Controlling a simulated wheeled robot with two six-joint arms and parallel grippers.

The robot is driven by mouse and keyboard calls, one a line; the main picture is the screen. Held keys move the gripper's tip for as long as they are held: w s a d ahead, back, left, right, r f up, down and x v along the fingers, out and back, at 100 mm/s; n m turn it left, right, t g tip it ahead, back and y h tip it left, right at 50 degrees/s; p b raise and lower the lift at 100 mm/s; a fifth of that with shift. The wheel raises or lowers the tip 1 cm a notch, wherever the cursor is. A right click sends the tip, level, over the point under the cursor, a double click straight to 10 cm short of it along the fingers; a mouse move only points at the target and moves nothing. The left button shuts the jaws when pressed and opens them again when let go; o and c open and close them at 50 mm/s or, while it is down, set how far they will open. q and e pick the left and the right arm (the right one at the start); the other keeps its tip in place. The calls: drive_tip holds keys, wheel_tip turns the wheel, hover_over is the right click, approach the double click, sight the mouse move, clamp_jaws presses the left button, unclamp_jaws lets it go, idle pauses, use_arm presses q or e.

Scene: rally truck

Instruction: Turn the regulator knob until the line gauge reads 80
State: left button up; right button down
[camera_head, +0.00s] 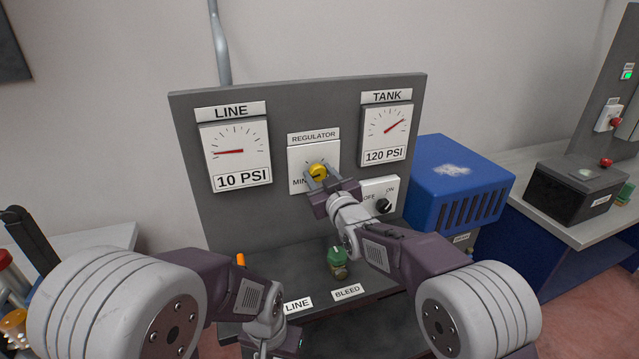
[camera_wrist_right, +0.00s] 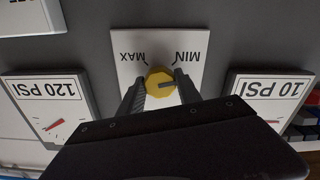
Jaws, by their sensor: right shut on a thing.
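The yellow regulator knob (camera_head: 317,170) is on a white plate under the REGULATOR label, in the middle of the grey panel. My right gripper (camera_head: 320,176) is shut on the knob; in the right wrist view the fingers lie on both sides of the knob (camera_wrist_right: 160,82). The knob's dark mark points toward the MIN side. The line gauge (camera_head: 236,156) at the panel's left reads 10 PSI, its red needle pointing left. The tank gauge (camera_head: 386,134) at the right reads 120 PSI. My left arm is low at the front; its gripper's fingertips are not visible.
An OFF/ON switch (camera_head: 384,205) sits right of the regulator, partly behind my right arm. A green valve knob (camera_head: 337,256) stands on the shelf by the BLEED label. A blue compressor box (camera_head: 460,184) stands right of the panel, with a workbench beyond.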

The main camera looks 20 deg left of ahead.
drive_tip(key=m+b, duration=0.1)
drive_tip(key=m, duration=0.1)
drive_tip(key=m+b, duration=0.1)
drive_tip(key=shift+f+m, duration=0.2)
drive_tip(key=shift+m, duration=0.2)
drive_tip(key=m+b, duration=0.1)
drive_tip(key=m, duration=0.1)
drive_tip(key=shift+m, duration=0.3)
drive_tip(key=m+b, duration=0.1)
drive_tip(key=m, duration=0.2)
drive_tip(key=shift+m, duration=0.3)
drive_tip(key=m, duration=0.3)
drive_tip(key=shift+r+m+b, duration=0.1)
drive_tip(key=shift+m+b, duration=0.3)
drive_tip(key=m, duration=1.2)
drive_tip(key=shift+m, duration=1.8)
